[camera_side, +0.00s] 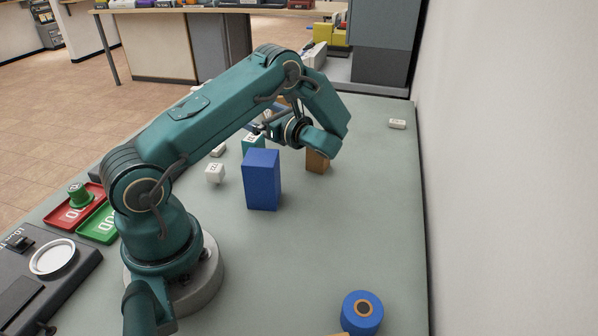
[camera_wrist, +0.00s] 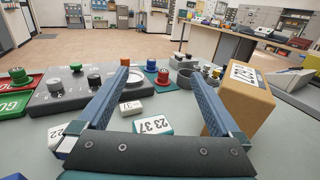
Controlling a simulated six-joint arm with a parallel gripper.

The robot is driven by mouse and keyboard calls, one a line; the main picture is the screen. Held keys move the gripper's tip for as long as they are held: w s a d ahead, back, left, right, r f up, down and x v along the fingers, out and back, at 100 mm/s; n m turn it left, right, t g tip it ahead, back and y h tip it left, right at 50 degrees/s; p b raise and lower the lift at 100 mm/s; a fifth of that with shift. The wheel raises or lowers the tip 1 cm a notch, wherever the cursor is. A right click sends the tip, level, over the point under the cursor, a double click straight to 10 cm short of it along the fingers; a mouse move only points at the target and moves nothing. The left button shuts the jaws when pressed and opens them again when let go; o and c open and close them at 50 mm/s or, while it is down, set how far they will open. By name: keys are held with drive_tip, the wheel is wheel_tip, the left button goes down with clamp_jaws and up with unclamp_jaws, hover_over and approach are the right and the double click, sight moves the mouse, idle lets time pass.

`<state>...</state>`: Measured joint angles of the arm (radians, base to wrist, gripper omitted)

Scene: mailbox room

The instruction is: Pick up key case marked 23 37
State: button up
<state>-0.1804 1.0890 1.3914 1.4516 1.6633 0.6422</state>
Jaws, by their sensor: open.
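The key case marked 23 37 (camera_wrist: 153,126) is white on its labelled face with teal edges. In the wrist view it lies low on the table between my finger lines, close to the gripper's base bar, which covers part of it. My gripper (camera_wrist: 155,72) is open and nothing shows held between its two blue fingers. In the side view a teal case (camera_side: 252,142) stands partly behind a blue box, just below my gripper; its marking is not readable there.
A brown labelled box (camera_wrist: 245,100) stands close by the right finger. A white case marked 37 (camera_wrist: 130,107) lies near the left finger. A tall blue box (camera_side: 262,182) stands near the arm. Red (camera_side: 64,213) and green trays lie left. The table's right side is mostly clear.

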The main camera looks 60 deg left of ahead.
sight(247, 135)
drive_tip(key=shift+s+f, duration=0.1)
drive_tip(key=shift+f, duration=1.6)
wheel_tip(247, 135, down, 4)
drive_tip(key=shift+r, duration=0.25)
drive_tip(key=shift+s+a+f, duration=0.15)
drive_tip(key=shift+s+a, duration=0.05)
drive_tip(key=shift+a, duration=0.25)
drive_tip(key=shift+s+a+f, duration=0.15)
drive_tip(key=shift+s+a, duration=0.05)
drive_tip(key=shift+a, duration=0.25)
drive_tip(key=shift+s+a, duration=0.1)
drive_tip(key=shift+a, duration=0.45)
drive_tip(key=c, duration=1.3)
drive_tip(key=shift+r, duration=0.15)
